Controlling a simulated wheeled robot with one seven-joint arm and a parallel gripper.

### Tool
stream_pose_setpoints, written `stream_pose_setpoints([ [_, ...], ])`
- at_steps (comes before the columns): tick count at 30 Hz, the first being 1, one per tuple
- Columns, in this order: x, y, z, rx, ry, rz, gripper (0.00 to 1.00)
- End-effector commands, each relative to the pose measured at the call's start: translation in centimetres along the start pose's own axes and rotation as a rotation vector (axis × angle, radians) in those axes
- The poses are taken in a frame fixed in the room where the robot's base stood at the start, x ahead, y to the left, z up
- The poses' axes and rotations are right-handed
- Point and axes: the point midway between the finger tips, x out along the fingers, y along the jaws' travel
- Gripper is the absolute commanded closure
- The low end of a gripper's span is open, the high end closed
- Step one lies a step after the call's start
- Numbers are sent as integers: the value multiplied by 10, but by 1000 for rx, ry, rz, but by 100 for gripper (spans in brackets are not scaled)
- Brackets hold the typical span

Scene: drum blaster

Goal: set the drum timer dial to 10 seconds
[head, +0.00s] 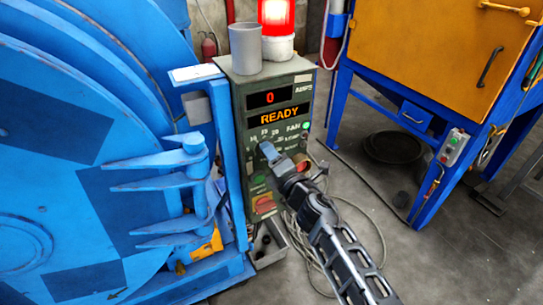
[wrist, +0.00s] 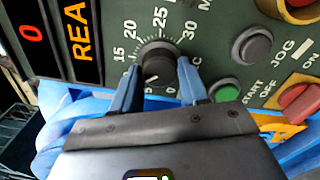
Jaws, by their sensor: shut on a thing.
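The timer dial is a round black knob (wrist: 158,64) on the green control panel (head: 243,100). Printed numbers 15, 20, 25 and 30 stand around it in the wrist view, with a 0 near the gripper side. A short white mark shows on the knob's face; the exact number it points at I cannot tell. My gripper (wrist: 158,72) has its two blue-grey fingers on opposite sides of the knob, shut on it. In the head view my gripper (head: 267,153) reaches the panel from the lower right and mostly hides the dial.
The display (head: 270,98) reads 0 above a READY sign (head: 283,115). A green button (wrist: 228,93), a grey jog button (wrist: 253,46) and a red switch (wrist: 298,99) sit close to the fingers. The blue drum machine (head: 60,170) stands at left; an orange cabinet (head: 440,45) stands at right.

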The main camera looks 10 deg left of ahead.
Motion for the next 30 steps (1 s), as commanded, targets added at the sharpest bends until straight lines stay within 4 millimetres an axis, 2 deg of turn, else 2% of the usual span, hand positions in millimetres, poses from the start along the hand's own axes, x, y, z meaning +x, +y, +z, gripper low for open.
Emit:
stream_pose_setpoints([
  [2, 0, -2, 0, 0, -1, -3, 87],
  [3, 0, -2, 0, 0, -1, -3, 56],
  [11, 0, -1, 0, -1, -1, -1, 32],
  [20, -4, 0, 1, 0, -1, -2, 32],
  [30, -54, 2, 2, 1, -3, -3, 32],
])
